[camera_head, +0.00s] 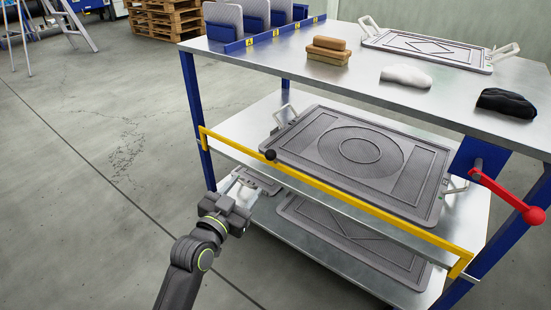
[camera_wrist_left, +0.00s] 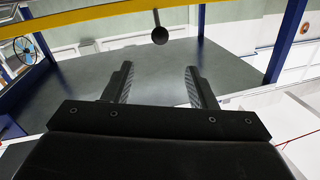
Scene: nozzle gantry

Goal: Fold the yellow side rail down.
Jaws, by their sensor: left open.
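The yellow side rail (camera_head: 350,199) runs across the front of the middle shelf, in its raised place between the two blue front posts. A dark round knob (camera_head: 270,155) sits on the rail left of its middle. In the left wrist view, the rail (camera_wrist_left: 100,15) crosses the top, and the knob (camera_wrist_left: 160,35) hangs from it on a short stem. My left gripper (camera_head: 236,188) is below and left of the knob, apart from the rail. In the left wrist view its two fingers (camera_wrist_left: 158,85) are spread with nothing between them. My right gripper is in neither view.
A grey plate (camera_head: 432,210) with a ring pattern lies on the middle shelf behind the rail. More plates lie on the lower shelf (camera_head: 262,212). A red lever (camera_head: 505,195) juts out at the right post. The floor (camera_head: 90,200) to the left is clear.

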